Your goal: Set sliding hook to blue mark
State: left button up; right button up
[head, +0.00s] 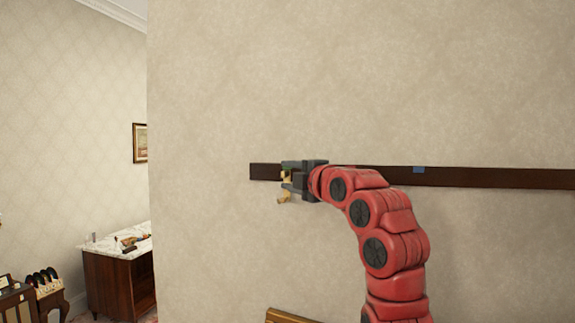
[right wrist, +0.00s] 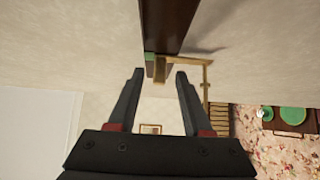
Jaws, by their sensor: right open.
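A dark wooden rail (head: 480,177) runs across the wall. The blue mark (head: 418,169) is a small patch on its upper part, well right of my right gripper (head: 287,177). The brass sliding hook (head: 284,197) is near the rail's left end, partly hidden by the gripper. In the right wrist view the hook (right wrist: 185,63) is at the rail (right wrist: 170,22), with one part appearing between the tips of the open right gripper (right wrist: 159,73). Gaps show on both sides of that part. My left gripper is not in view.
A small green patch (right wrist: 149,57) shows on the rail beside the hook. The wall (head: 400,80) around the rail is clear. A gold-coloured frame edge (head: 290,316) is low below the rail. A marble-topped cabinet (head: 115,275) stands far left.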

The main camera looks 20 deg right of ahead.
jog(key=shift+w+a, duration=0.1)
jog(key=shift+w, duration=0.35)
grip_shut()
dwell(1.1)
